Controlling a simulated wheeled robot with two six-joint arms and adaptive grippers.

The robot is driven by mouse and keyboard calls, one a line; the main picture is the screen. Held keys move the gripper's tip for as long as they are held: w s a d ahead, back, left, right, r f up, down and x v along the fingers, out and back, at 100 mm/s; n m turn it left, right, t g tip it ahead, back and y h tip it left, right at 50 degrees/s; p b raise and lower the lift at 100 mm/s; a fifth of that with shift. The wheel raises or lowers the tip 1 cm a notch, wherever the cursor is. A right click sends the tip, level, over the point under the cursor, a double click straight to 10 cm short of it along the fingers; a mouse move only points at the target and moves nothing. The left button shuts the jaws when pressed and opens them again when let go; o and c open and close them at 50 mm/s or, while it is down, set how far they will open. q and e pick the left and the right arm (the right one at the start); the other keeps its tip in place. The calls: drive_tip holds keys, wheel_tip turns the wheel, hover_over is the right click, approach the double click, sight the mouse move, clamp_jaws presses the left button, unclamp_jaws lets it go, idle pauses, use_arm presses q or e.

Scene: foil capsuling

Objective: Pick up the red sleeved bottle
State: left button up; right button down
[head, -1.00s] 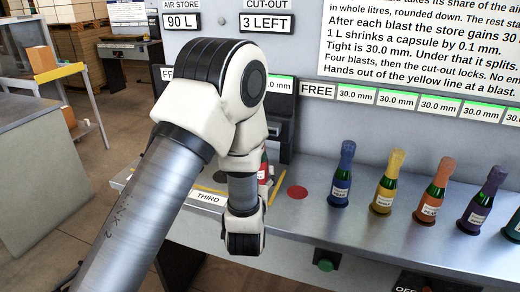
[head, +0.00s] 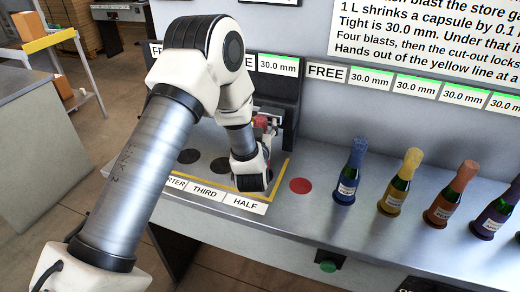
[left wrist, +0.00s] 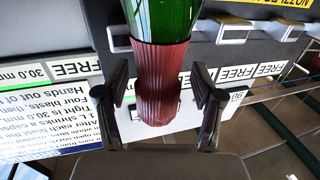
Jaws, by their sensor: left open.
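The red sleeved bottle stands inside the yellow-lined area. Only part of its red sleeve (head: 260,122) shows in the head view, behind my left arm. In the left wrist view its ribbed red sleeve (left wrist: 160,75) and green glass (left wrist: 165,18) show large, upside down in the picture. My left gripper (left wrist: 160,103) is open, with one finger on each side of the sleeve and a visible gap at each side. In the head view the gripper is mostly hidden behind its wrist. My right gripper is not in view.
Blue (head: 350,172), yellow (head: 400,182), orange (head: 452,195) and purple (head: 496,212) sleeved bottles stand in a row at right. A red disc (head: 300,186) lies bare on the counter. Dark discs (head: 189,157) lie inside the yellow line (head: 280,182). A dark housing (head: 291,95) stands close behind.

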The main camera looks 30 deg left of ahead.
use_arm(q)
drive_tip(key=shift+s+d+r, duration=0.1)
drive_tip(key=shift+d, duration=0.05)
drive_tip(key=shift+s+d+r, duration=0.15)
drive_tip(key=c, duration=0.3)
drive_tip(key=shift+s, duration=0.1)
drive_tip(key=c, duration=0.7)
clamp_jaws()
